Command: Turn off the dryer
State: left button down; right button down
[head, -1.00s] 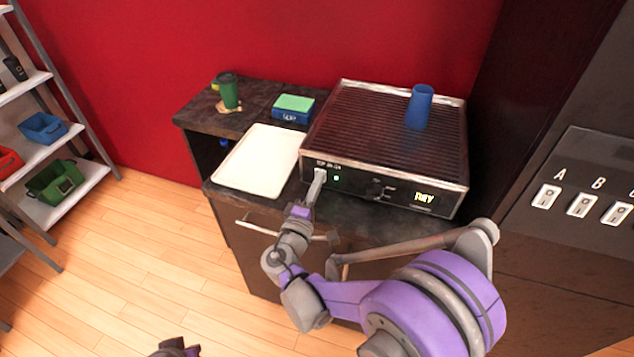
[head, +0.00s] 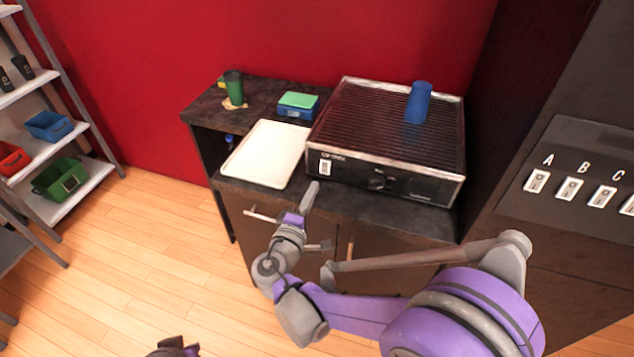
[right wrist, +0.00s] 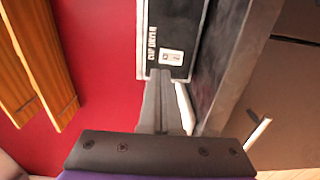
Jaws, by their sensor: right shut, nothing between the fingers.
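The dryer (head: 385,140) is a black box with a ribbed top and silver rim on the dark counter. The switch also shows in the right wrist view (right wrist: 172,57). My right gripper (head: 312,186) is shut and empty, just in front of and below the switch, apart from it in the head view. In the right wrist view the closed fingers (right wrist: 160,85) point at the panel near the switch. A dark part at the bottom edge may be my left gripper.
A blue cup (head: 418,103) stands on the dryer. A white tray (head: 264,154), a blue and green box (head: 297,105) and a green cup (head: 234,88) are on the counter. A panel with lettered switches (head: 570,188) is at right. Shelves (head: 82,183) stand at left.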

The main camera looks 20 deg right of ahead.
jog(key=v, duration=0.5)
jog(key=shift+s+a, duration=0.15)
jog(key=shift+s, duration=0.1)
